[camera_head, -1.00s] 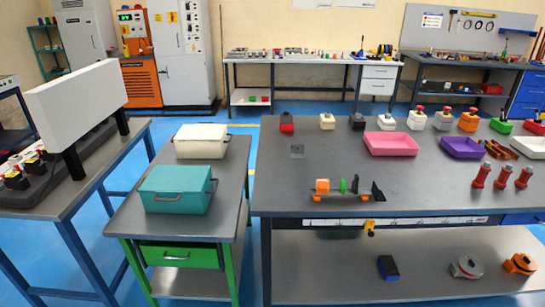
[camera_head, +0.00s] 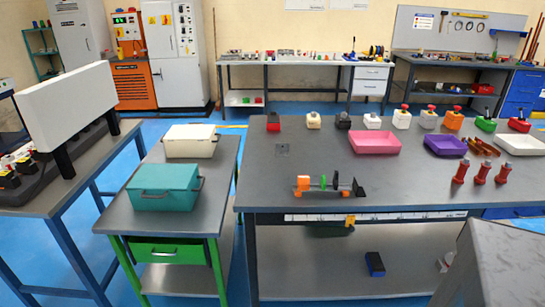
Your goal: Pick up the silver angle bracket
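A small flat-looking grey metal piece (camera_head: 282,148) lies alone on the left part of the main grey table (camera_head: 300,165). It looks like the silver angle bracket, but it is too small to make out its bend. My gripper is not in view. A large grey shape at the lower right edge seems to be part of my own arm, and it hides the table's front right and part of the lower shelf.
A bending fixture with orange, green and black parts (camera_head: 330,187) stands near the front edge. A pink tray (camera_head: 374,142), a purple tray (camera_head: 445,146) and red posts (camera_head: 481,173) are to the right. The table around the grey piece is clear.

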